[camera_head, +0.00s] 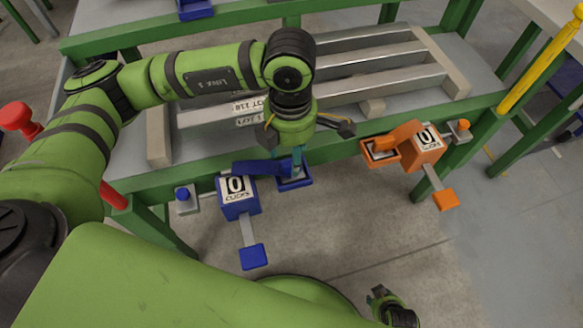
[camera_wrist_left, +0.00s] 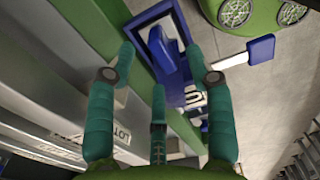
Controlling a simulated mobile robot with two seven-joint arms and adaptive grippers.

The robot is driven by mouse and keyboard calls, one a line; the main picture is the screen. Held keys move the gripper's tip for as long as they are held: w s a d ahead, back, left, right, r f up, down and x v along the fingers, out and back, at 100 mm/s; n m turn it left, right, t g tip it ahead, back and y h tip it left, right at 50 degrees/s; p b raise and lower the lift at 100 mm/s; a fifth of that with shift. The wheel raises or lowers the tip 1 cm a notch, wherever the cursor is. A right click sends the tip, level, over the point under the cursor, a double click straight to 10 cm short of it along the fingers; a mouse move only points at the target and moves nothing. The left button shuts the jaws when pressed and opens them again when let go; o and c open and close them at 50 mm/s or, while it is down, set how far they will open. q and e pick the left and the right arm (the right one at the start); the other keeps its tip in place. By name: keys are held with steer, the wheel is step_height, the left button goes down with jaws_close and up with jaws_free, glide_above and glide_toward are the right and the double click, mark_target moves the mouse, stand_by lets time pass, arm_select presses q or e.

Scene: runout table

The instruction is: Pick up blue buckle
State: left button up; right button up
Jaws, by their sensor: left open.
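The blue buckle hangs at the front green rail, with a blue counter box (camera_head: 238,195) reading 0 clicks, a flat blue lever (camera_head: 258,167) and a blue open frame (camera_head: 294,182). My left gripper (camera_head: 298,158) is open above the blue frame, with a teal finger down close to it. In the left wrist view, the fingers of my left gripper (camera_wrist_left: 160,62) are spread on either side of the blue lever (camera_wrist_left: 163,52). Whether any finger touches it, I cannot tell. My right gripper (camera_head: 380,294) shows small at the bottom; its jaws are unclear.
An orange buckle (camera_head: 424,147) hangs on the same rail (camera_head: 340,152) to the right, its counter also reading 0. Grey metal bars (camera_head: 385,53) lie on the table behind. A yellow post (camera_head: 540,62) stands at right. The floor in front is clear.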

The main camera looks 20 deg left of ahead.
mark_target(291, 160)
arm_select(q)
step_height(291, 160, down, 3)
steer(key=shift+f, duration=0.2)
jaws_close()
